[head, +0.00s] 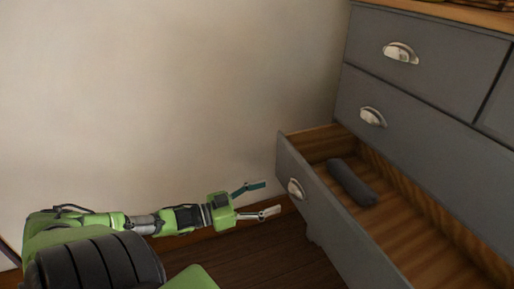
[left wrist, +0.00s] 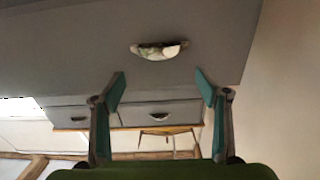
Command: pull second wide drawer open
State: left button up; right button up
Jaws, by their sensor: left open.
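The grey dresser (head: 440,125) stands at the right in the head view. Its lower wide drawer (head: 328,212) is pulled well out, with its wooden inside showing and a dark grey rolled item (head: 351,183) lying in it. The drawer's silver cup handle (head: 296,188) is on its front. My left gripper (head: 264,198) is open and empty, just left of that handle and apart from it. In the left wrist view a cup handle (left wrist: 158,52) on a grey front shows beyond the open fingers (left wrist: 160,85). My right gripper is not in view.
The wide drawer (head: 410,130) above is shut, as is the smaller top drawer (head: 420,60). A plain wall (head: 150,100) runs behind my left arm. Dark wooden floor (head: 265,258) is clear beside the open drawer.

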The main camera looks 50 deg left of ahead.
pick_arm(q)
jog(key=shift+v, duration=1.35)
